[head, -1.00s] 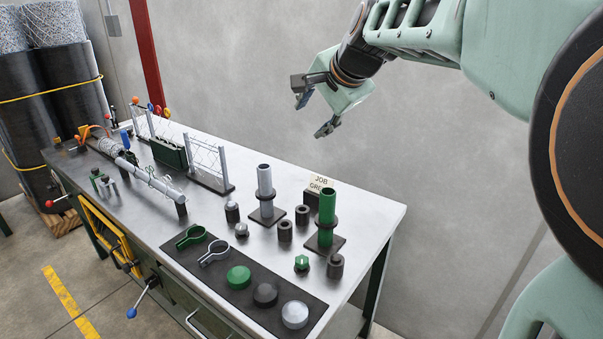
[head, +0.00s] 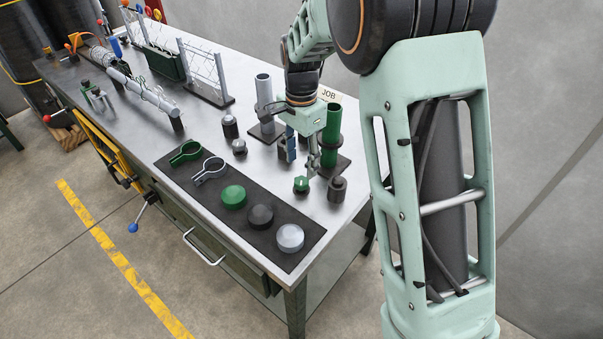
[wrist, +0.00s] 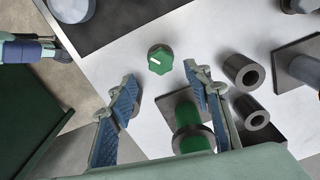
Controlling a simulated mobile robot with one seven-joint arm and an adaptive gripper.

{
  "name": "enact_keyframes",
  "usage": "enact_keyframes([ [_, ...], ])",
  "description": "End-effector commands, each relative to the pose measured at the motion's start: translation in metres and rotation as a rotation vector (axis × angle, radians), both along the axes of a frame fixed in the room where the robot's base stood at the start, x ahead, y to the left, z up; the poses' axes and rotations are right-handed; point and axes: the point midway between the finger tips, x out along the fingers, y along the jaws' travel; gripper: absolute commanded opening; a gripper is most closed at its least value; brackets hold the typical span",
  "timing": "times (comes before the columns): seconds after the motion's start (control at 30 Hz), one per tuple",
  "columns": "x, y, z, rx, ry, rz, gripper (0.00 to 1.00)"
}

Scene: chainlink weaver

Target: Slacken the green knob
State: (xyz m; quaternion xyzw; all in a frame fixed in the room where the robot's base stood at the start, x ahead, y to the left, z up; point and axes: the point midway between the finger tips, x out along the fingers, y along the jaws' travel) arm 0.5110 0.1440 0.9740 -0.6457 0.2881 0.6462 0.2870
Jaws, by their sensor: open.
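The green knob (head: 301,184) is a small faceted knob with a white mark on top, on the steel bench top (head: 205,130) near the black mat. In the wrist view the green knob (wrist: 160,59) shows from above, a little beyond the fingertips. My gripper (head: 298,166) points down above and behind the knob. It is open and empty, with its blue-padded fingers apart. In the wrist view my gripper (wrist: 161,78) has one finger on each side of the knob's line. I see no contact with the knob.
A green post (head: 331,135) on a dark base stands close to my gripper. A grey post (head: 264,95) and a dark collar (head: 337,186) are nearby. The black mat (head: 280,212) holds clamps and round caps. A smaller grey knob (head: 239,146) stands left.

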Motion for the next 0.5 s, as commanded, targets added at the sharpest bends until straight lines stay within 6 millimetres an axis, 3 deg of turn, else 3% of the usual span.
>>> enact_keyframes([
  [0.2,-0.001,0.000,-0.038,0.000,0.003,0.000,0.46],
  [0.5,0.000,0.000,-0.057,0.001,-0.001,0.001,0.46],
])
